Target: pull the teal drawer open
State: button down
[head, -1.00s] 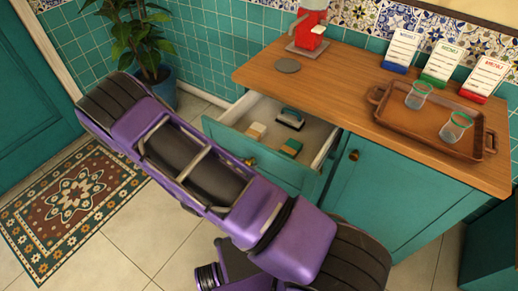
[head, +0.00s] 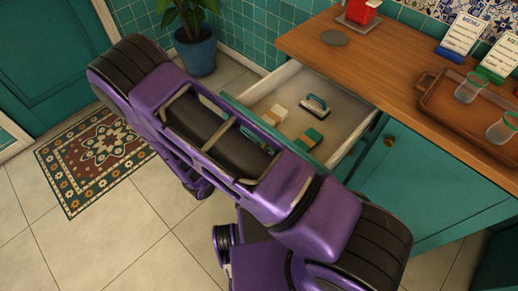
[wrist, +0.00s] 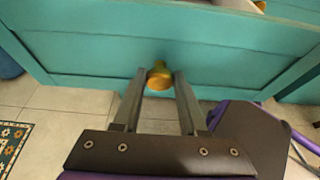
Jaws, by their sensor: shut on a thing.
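The teal drawer (head: 333,99) stands open in the head view, its pale inside showing. In the wrist view its teal front (wrist: 90,52) fills the upper part, with a round brass knob (wrist: 159,78) at its middle. My gripper (wrist: 159,80) has its two grey fingers on either side of the knob and is shut on it. In the head view my purple arm hides the gripper, the knob and much of the drawer front.
A wooden counter (head: 400,70) above the drawer holds a grey disc (head: 334,38), a red device (head: 360,10), and a brown tray (head: 432,97) with glasses. A teal cupboard door (head: 420,185) is right of the drawer.

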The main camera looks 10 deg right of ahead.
jog(key=shift+c, duration=2.4)
grip_release()
jog(key=p+v, duration=0.1)
jog(key=v, duration=1.6)
jog(key=shift+r, duration=0.15)
